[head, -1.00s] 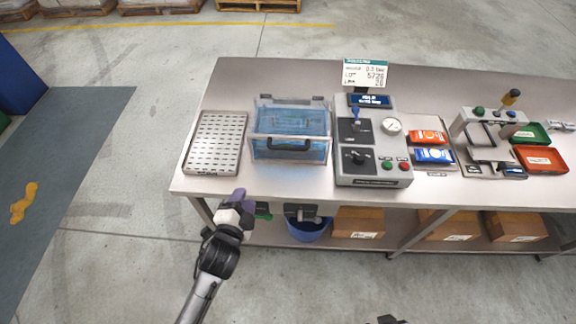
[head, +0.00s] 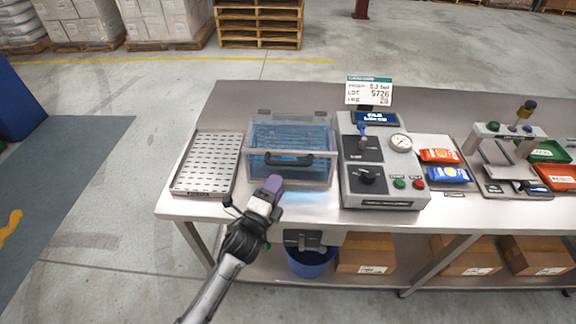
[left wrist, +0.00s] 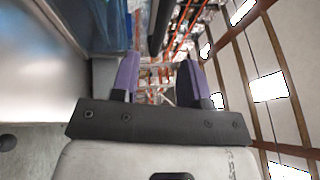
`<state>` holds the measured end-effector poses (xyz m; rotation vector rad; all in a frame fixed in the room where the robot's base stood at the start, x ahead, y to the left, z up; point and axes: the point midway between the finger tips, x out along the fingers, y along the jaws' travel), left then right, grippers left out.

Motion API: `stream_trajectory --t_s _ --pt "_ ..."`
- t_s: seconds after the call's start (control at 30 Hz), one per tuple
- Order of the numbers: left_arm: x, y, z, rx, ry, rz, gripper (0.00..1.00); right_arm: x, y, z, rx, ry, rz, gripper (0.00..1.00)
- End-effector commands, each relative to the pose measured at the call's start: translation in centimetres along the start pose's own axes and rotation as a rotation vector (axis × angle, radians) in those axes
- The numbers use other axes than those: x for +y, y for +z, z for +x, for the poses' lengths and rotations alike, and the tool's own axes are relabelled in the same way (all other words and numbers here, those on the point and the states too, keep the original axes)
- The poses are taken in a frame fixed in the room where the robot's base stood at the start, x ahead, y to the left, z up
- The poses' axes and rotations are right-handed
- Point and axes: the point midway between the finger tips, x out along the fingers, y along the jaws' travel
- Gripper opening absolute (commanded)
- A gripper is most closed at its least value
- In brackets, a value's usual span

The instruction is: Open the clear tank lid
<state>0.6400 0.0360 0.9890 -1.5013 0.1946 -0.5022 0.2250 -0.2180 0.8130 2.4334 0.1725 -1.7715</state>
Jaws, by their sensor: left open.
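The clear tank (head: 262,172) stands on the steel bench, with blue showing inside. Its clear lid (head: 290,137) looks shut, with a black handle (head: 288,161) at the front. My left gripper (head: 274,184), with purple fingertips, is just in front of the tank and below the handle, apart from it in the head view. In the left wrist view the gripper (left wrist: 160,75) is open with nothing between its fingers. The tank's blue side (left wrist: 110,25) shows beyond the left finger, and a dark bar, perhaps the handle (left wrist: 158,28), lies ahead. My right gripper is out of view.
A perforated metal tray (head: 209,163) lies left of the tank. A grey control box (head: 382,190) with knobs and a gauge stands close on its right. A blue bucket (head: 311,262) and cardboard boxes (head: 367,254) sit under the bench (head: 340,226).

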Motion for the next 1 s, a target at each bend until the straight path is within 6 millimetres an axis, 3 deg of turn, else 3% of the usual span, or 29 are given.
stream_trajectory --t_s 0.2,0.4,0.63,1.0 --pt "0.1 0.0 4.0 -0.001 0.0 -0.003 0.41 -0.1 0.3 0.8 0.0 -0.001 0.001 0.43" --pt "0.1 0.0 6.4 -0.001 0.0 -0.001 0.41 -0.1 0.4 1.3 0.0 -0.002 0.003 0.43" --pt "0.1 0.0 7.7 -0.001 0.002 -0.003 0.41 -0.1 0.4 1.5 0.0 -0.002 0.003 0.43" --pt "0.1 0.0 7.8 -0.001 0.001 -0.003 0.4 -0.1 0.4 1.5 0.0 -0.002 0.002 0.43"
